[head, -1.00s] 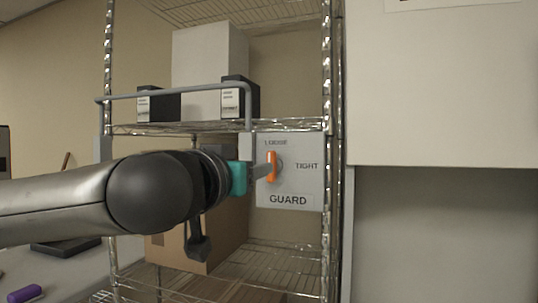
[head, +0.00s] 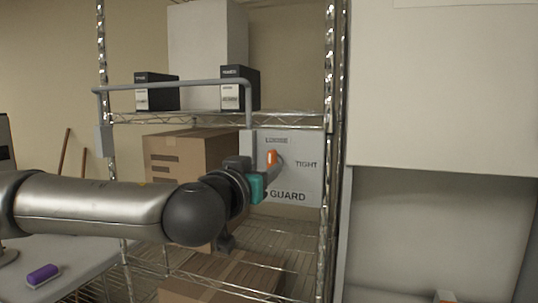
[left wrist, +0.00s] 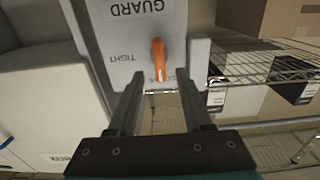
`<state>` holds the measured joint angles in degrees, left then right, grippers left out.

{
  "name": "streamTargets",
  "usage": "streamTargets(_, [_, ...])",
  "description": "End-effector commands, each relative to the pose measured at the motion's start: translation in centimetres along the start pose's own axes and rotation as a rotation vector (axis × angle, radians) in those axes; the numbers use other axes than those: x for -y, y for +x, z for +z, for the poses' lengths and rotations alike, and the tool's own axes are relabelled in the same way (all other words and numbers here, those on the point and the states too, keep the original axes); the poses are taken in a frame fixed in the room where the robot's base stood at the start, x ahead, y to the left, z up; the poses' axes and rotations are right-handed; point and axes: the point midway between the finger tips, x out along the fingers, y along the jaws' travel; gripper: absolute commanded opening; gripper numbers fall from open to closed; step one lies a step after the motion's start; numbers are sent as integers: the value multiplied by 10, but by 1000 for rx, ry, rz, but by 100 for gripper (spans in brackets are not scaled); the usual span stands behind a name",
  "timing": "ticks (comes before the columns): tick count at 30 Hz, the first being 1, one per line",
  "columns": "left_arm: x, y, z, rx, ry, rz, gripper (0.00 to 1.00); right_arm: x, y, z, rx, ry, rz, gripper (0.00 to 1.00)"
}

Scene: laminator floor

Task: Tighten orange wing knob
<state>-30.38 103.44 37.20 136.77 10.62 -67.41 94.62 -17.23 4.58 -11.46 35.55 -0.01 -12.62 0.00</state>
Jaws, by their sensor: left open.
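The orange wing knob (head: 271,158) sits on a white panel (head: 309,180) marked LOOSE, TIGHT and GUARD. Its wing stands upright in the head view, in line with the LOOSE mark above it; TIGHT is to its right. In the left wrist view the panel is upside down, and the knob (left wrist: 159,60) points down at the partly hidden LOOSE mark. My left gripper (left wrist: 161,88) is open and empty, its fingertips a little short of the knob and on either side of its line. In the head view the left gripper (head: 274,177) is just below the knob. My right gripper is not seen.
A grey guard bar (head: 175,86) runs across the shelf front, its right post coming down beside the panel. Black binders (head: 240,89) and a white box (head: 205,50) stand on the shelf. A cardboard box (head: 185,153) is below. A purple-topped brush (head: 43,273) lies on the table.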

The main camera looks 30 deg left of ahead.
Motion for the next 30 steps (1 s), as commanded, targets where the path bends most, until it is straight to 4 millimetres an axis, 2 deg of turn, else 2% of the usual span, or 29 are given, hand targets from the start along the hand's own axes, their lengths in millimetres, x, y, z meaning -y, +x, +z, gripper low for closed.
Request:
streamTargets(3, [0,18,-1,2,4,-1,50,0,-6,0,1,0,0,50])
streamTargets(9, [0,37,-1,0,2,-1,50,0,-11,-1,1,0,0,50])
streamTargets(21, [0,43,0,-1,-1,0,50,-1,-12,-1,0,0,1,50])
streamTargets(23, [0,43,0,-1,0,0,46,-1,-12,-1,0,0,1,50])
streamTargets(30, [0,43,0,-1,0,0,18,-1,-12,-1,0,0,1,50])
